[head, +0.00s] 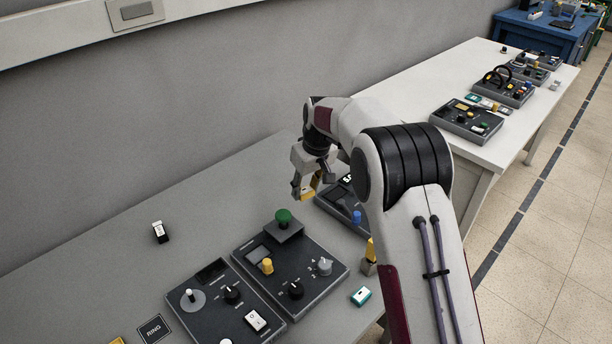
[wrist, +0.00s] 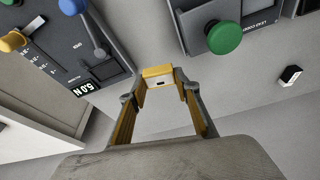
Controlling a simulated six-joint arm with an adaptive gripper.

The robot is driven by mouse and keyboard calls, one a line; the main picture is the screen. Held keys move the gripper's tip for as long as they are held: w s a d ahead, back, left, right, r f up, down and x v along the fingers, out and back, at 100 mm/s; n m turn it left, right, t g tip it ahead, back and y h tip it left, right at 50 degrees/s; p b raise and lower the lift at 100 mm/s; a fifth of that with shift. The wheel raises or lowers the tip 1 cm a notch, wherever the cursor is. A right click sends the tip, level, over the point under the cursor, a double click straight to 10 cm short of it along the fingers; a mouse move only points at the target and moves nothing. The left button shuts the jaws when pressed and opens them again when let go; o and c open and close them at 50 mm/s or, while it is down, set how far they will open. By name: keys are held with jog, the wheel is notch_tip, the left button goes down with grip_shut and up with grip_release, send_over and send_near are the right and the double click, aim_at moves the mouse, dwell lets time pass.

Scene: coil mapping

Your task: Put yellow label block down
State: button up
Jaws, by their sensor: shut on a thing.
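The yellow label block (wrist: 158,72) is held between the fingertips of my gripper (wrist: 162,88) in the wrist view. Its top is yellow and its near face is pale with a small dark mark. In the head view the block (head: 307,195) shows at the end of my gripper (head: 306,184), over the grey table (head: 190,215) behind two dark control boxes. The fingers are shut on it. I cannot tell whether its underside touches the table.
A control box with a green knob (head: 284,216) stands left of the gripper. Another with a blue knob (head: 357,216) is to the right, partly hidden by my arm. A black-and-white block (head: 160,232) lies at left. Bare table lies between the boxes and the wall.

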jog(key=s+d+m+h, duration=0.1)
jog(key=s+d+m, duration=0.25)
jog(key=d, duration=0.65)
jog(key=s+d+m+h, duration=0.1)
jog(key=s+d+m, duration=0.25)
jog(key=d, duration=0.75)
jog(key=s+d+f, duration=0.2)
jog(key=s, duration=0.7)
jog(key=s+d+f, duration=0.2)
jog(key=s, duration=0.7)
jog(key=shift+d+f+t, duration=0.25)
jog(key=shift+f+t, duration=0.05)
jog(key=shift+f, duration=0.1)
jog(key=shift+m, duration=0.5)
jog(key=shift+n, duration=0.6)
jog(key=shift+a, duration=3.5)
